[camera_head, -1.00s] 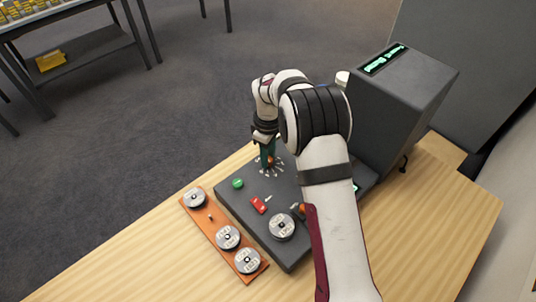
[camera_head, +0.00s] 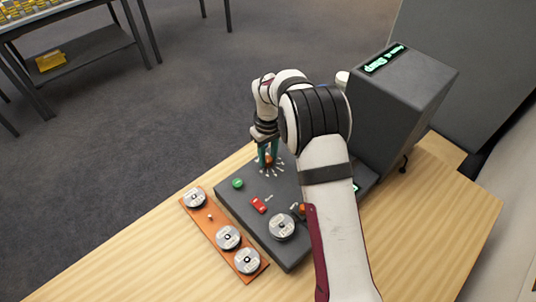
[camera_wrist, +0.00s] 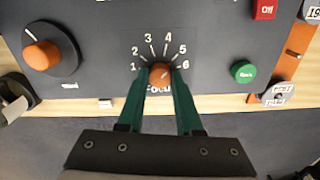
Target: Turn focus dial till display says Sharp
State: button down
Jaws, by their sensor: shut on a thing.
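The orange focus dial (camera_wrist: 160,72) sits on the dark console (camera_wrist: 105,50), with marks 1 to 6 around it and a "Focus" label partly covered. My gripper (camera_wrist: 161,75) is shut on this dial, one teal finger on each side. The dial's white pointer line is small and seems to lean toward the upper right, near 5 or 6. In the head view my gripper (camera_head: 268,160) points down at the dial. The display (camera_head: 384,58) on top of the dark housing shows green text that seems to end in "Sharp".
A green button (camera_wrist: 243,71), a red "Off" switch (camera_wrist: 264,9) and a larger orange knob (camera_wrist: 42,55) are close by on the console. An orange rack (camera_head: 214,231) with silver discs lies along the console's left side. The wooden table's front is clear.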

aim_at(268, 159)
jog(key=c, duration=0.6)
grip_release()
notch_tip(268, 159, up, 16)
jog(key=shift+f, duration=0.1)
jog(key=s+d+r+m, duration=0.4)
jog(key=s+d+r, duration=0.1)
jog(key=s, duration=0.5)
jog(key=s+d+f+m, duration=0.1)
jog(key=s+m, duration=0.2)
jog(key=s, duration=0.5)
jog(key=s+d+f+m+y, duration=0.1)
jog(key=s+f+m, duration=0.1)
jog(key=s, duration=0.6)
jog(key=s+d+f+m, duration=0.1)
jog(key=s+m, duration=0.3)
jog(key=s, duration=0.4)
jog(key=shift+s+d+f+y, duration=0.25)
jog(key=shift+s+d+y, duration=0.1)
jog(key=shift+d+y, duration=0.05)
